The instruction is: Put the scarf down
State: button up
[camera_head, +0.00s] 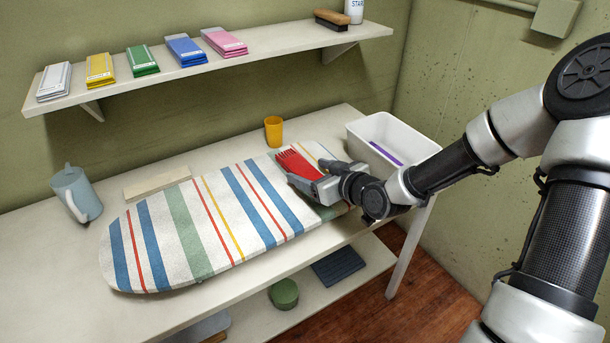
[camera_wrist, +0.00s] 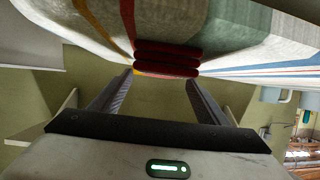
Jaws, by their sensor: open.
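The red folded scarf (camera_head: 298,163) lies on the striped ironing board (camera_head: 205,222), near its right end, with its fringed end pointing up and left. In the wrist view the scarf (camera_wrist: 167,58) shows as a small stack of dark red layers against the board's cloth. My gripper (camera_head: 308,182) is at the near side of the scarf, low over the board. In the wrist view its two fingers (camera_wrist: 160,78) are apart, with the scarf just past their tips and nothing clearly held between them. The gripper body hides part of the scarf in the head view.
A yellow cup (camera_head: 273,131) stands behind the board, and a white bin (camera_head: 393,142) with a purple item stands to the right. A blue-grey jug (camera_head: 76,193) stands at left. A wall shelf (camera_head: 215,66) holds folded colored cloths, a brush and a white container.

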aim_at(304, 169)
jog(key=x, duration=0.3)
jog(key=shift+w+f, duration=0.15)
jog(key=shift+f, duration=0.05)
jog(key=shift+c, duration=0.2)
jog(key=shift+r, duration=0.15)
jog(key=c, duration=1.2)
